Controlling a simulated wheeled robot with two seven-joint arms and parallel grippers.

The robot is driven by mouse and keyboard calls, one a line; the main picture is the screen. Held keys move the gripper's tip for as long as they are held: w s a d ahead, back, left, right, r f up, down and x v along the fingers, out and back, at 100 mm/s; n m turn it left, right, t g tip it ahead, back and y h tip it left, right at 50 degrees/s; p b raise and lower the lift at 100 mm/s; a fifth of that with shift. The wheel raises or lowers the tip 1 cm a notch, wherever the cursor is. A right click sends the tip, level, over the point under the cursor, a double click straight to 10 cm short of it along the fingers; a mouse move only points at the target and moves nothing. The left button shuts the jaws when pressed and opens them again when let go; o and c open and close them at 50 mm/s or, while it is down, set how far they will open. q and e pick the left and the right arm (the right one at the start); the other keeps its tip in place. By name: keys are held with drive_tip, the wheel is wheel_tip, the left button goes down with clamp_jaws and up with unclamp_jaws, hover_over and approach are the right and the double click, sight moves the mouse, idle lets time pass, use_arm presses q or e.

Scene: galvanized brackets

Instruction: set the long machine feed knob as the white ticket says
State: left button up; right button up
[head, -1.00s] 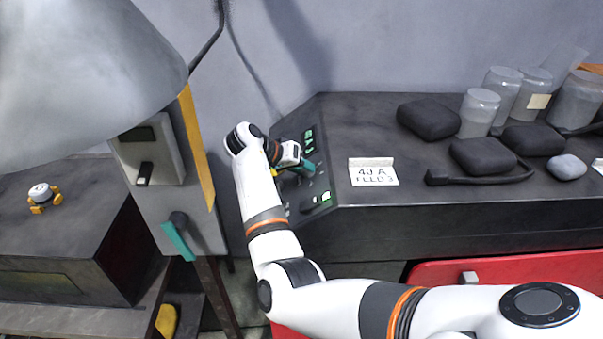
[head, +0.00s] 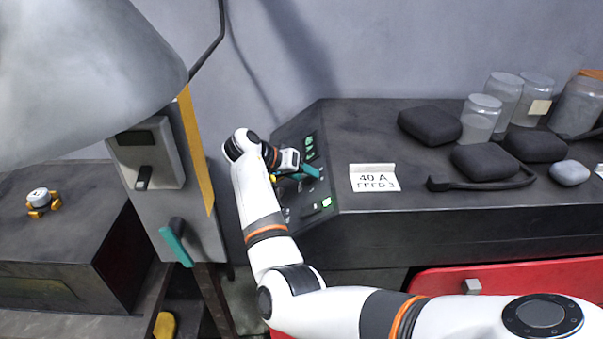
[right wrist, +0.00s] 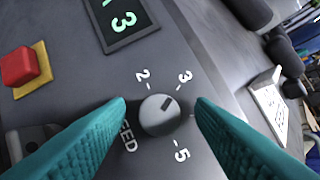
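The white ticket (head: 374,179) stands on the dark machine top and reads "40 A FEED 3". The feed knob (right wrist: 160,115) is round and grey on the sloping panel, lettered "FEED", with 2, 3 and 5 visible around it. Its dark mark points up-right, toward the 3. My right gripper (right wrist: 160,107) is open, with one teal finger on each side of the knob and a visible gap on both sides. In the head view, my right gripper (head: 305,174) is at the panel and hides the knob. My left gripper is not in view.
A green display (right wrist: 122,20) showing a 3 and a red button (right wrist: 20,65) are near the knob. Jars (head: 480,117) and black pouches (head: 430,123) stand right of the ticket. A post with a teal-handled lever (head: 176,243) is left of my right arm.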

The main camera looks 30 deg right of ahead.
sight(302, 178)
drive_tip(key=shift+r, duration=0.15)
wheel_tip(302, 178, up, 10)
drive_tip(key=b, duration=0.2)
drive_tip(key=shift+b, duration=0.4)
